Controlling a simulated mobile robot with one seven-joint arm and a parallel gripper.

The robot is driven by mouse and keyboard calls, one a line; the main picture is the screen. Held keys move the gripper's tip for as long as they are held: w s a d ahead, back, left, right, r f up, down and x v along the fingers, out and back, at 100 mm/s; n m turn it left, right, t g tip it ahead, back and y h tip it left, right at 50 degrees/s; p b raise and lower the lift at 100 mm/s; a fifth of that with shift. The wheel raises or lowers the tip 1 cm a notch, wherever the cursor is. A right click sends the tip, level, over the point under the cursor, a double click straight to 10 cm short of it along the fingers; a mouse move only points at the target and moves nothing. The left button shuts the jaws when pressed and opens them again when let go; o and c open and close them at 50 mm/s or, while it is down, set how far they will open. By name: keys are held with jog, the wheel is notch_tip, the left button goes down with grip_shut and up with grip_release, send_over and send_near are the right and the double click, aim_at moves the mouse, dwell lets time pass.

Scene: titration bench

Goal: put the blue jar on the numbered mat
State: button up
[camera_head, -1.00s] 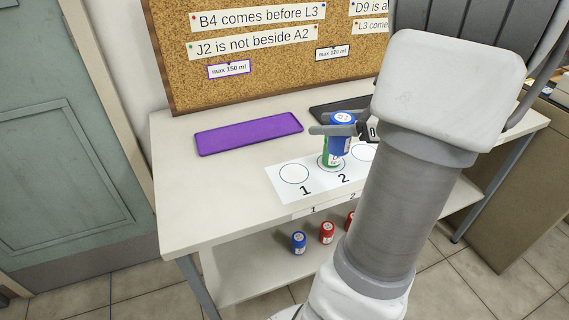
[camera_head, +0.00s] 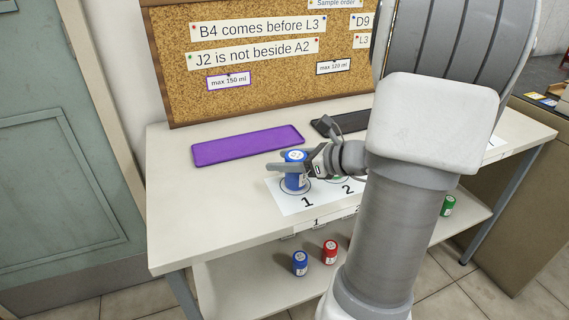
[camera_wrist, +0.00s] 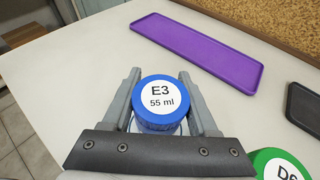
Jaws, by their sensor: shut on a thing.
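The blue jar (camera_head: 295,171), with a white lid label reading E3, 55 ml in the wrist view (camera_wrist: 160,98), is between the fingers of my gripper (camera_head: 290,168). My gripper is shut on it. The jar is upright at circle 1 of the white numbered mat (camera_head: 284,205); I cannot tell whether its base touches the mat. A green-lidded jar (camera_wrist: 280,166) shows at the lower right of the wrist view, and in the head view it is mostly hidden behind my gripper near circle 2.
A purple tray (camera_head: 247,146) and a black tray (camera_head: 345,122) lie behind the mat. A blue jar (camera_head: 300,263), a red jar (camera_head: 330,252) and a green jar (camera_head: 447,205) stand on the lower shelf. The cork board (camera_head: 270,60) rises at the back. The table's left part is clear.

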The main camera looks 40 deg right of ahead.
jog(key=shift+f, duration=0.1)
jog(key=o, duration=1.4)
jog(key=shift+s+r, duration=0.1)
jog(key=shift+r, duration=0.25)
jog(key=p+v, duration=0.3)
jog(key=v, duration=0.8)
jog(key=shift+s+d+p, duration=0.2)
jog(key=shift+s+p, duration=0.15)
jog(key=shift+a, duration=0.1)
